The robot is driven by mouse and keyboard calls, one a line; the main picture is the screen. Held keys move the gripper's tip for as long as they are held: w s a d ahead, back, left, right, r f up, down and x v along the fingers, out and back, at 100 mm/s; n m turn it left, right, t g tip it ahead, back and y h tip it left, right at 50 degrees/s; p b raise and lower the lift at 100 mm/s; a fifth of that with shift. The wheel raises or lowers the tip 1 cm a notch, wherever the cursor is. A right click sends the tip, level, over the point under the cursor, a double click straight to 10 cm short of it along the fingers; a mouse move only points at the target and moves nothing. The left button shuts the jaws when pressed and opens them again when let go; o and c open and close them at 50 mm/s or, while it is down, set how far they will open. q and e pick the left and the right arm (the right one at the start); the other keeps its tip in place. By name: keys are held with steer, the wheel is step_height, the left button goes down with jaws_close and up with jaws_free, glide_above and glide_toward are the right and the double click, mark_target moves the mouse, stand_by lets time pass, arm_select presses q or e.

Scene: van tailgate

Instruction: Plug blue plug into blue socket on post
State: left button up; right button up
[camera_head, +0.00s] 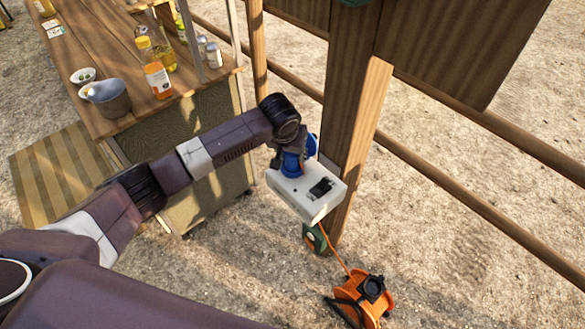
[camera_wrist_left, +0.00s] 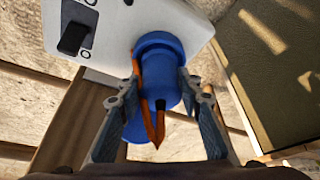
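A white box (camera_head: 308,190) is mounted on the wooden post (camera_head: 345,100) and carries a black rocker switch. The blue plug (camera_wrist_left: 160,90) sits between the fingers of my left gripper (camera_wrist_left: 162,85), which press on its sides. It is lined up against the blue socket (camera_wrist_left: 160,45) on the box's face, and I cannot tell how deep it sits. An orange cable (camera_wrist_left: 145,110) bends beside the plug. In the head view my left gripper (camera_head: 290,155) is at the box's upper side and partly hides the blue parts. My right gripper is not in view.
An orange cable reel (camera_head: 365,297) stands on the ground below the post, its cable running up. A green thing (camera_head: 315,238) is low on the post. Wooden rails (camera_head: 440,180) cross at the right.

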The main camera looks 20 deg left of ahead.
arm_select(q)
steer(key=o, duration=0.4)
steer(key=v, duration=1.2)
steer(key=shift+s, duration=0.1)
